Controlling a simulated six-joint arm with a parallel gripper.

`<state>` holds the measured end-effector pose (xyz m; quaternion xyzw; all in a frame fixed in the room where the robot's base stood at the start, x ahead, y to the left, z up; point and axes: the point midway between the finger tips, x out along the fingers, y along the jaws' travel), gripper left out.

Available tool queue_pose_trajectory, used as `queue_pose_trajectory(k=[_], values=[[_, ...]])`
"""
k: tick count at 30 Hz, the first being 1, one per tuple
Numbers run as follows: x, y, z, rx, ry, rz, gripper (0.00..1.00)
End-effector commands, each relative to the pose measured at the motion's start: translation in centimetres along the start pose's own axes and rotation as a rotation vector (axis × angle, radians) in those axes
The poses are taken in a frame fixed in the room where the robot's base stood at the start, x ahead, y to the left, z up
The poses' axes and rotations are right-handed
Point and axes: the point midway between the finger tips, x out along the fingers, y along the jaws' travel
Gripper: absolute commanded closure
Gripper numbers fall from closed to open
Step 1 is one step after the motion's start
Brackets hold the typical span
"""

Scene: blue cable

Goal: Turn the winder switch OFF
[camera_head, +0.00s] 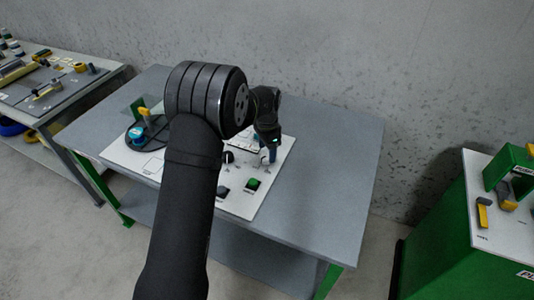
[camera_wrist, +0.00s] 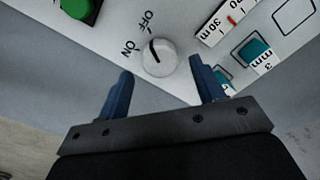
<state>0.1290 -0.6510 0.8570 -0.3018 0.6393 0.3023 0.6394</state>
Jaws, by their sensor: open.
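The winder switch is a round white knob (camera_wrist: 160,60) with a dark pointer line, on a white panel (camera_wrist: 185,20) labelled OFF and ON. Its line points up toward the labels, nearer OFF as far as I can tell. My gripper (camera_wrist: 160,66) is open, with one blue finger on each side of the knob's lower part. The fingers look apart from the knob; their height above the panel is unclear. In the head view my gripper (camera_head: 268,154) is low over the right part of the panel (camera_head: 232,205), and my arm hides much of the panel.
A green button (camera_wrist: 82,8) lies up-left of the knob, and teal buttons (camera_wrist: 254,50) with labels lie to its right. The grey table (camera_head: 335,150) is clear on the right.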

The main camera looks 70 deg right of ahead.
Motion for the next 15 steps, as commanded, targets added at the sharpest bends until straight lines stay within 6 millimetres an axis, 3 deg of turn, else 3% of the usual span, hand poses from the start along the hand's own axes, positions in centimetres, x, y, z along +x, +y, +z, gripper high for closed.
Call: queue_pose_trajectory(k=[6,15], values=[[-5.7,-0.1,-0.1,0.0,0.004,-0.005,0.38],[-12.2,0.0,0.0,0.0,0.003,-0.003,0.38]])
